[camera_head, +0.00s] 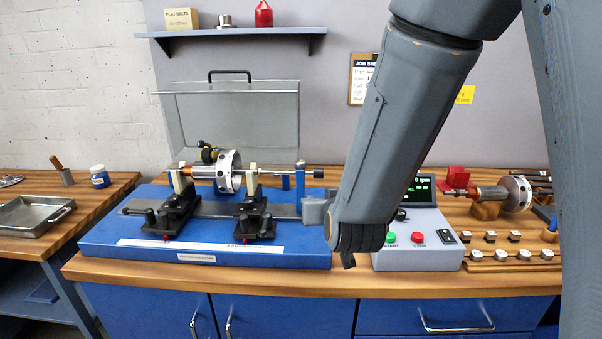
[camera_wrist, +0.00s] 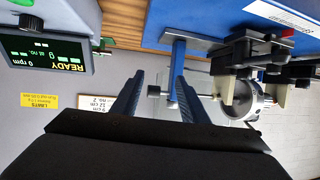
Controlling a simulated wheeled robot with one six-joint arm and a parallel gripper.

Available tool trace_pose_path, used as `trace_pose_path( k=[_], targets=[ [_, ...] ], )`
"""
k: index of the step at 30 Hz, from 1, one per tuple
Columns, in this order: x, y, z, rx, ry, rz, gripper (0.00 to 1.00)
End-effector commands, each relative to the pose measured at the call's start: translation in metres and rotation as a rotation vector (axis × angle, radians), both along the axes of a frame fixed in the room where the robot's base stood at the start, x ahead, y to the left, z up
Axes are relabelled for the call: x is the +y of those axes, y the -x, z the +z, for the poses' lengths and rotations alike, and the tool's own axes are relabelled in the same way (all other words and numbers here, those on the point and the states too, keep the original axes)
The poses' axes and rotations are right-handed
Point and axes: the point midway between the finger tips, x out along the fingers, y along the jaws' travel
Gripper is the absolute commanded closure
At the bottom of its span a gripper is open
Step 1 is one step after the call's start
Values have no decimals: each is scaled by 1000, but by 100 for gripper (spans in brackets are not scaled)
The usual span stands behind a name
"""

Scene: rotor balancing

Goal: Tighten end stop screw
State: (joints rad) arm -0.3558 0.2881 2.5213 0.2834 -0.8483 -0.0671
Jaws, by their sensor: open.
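The end stop is a blue post (camera_head: 300,188) at the right end of the balancing machine. Its screw ends in a small black knob (camera_head: 318,173) right of the post. In the wrist view the post (camera_wrist: 178,62) stands upside down, and the knob (camera_wrist: 153,90) appears between my finger outlines. My gripper (camera_wrist: 160,76) is open, one finger on either side of the knob in that picture. I cannot tell how far the knob is from the fingers or whether they touch it. In the head view my arm hides most of the gripper.
The rotor (camera_head: 229,172) lies on two black supports on the blue machine base (camera_head: 110,240), with a clear guard (camera_head: 235,115) behind. A control box (camera_head: 425,250) stands right of my wrist; its display reads READY, 0 rpm. A second rotor (camera_head: 515,192) and small weights are farther right.

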Motion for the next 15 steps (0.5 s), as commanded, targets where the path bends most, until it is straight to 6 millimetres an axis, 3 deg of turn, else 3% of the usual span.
trace_pose_path(
  k=[1, 6, 15],
  targets=[
    [12, -5, 4, -73, -3, 6, 60],
    [35, -11, 32, -284, -12, 1, 60],
    [46, -18, 52, -404, -17, -6, 60]
  ],
)
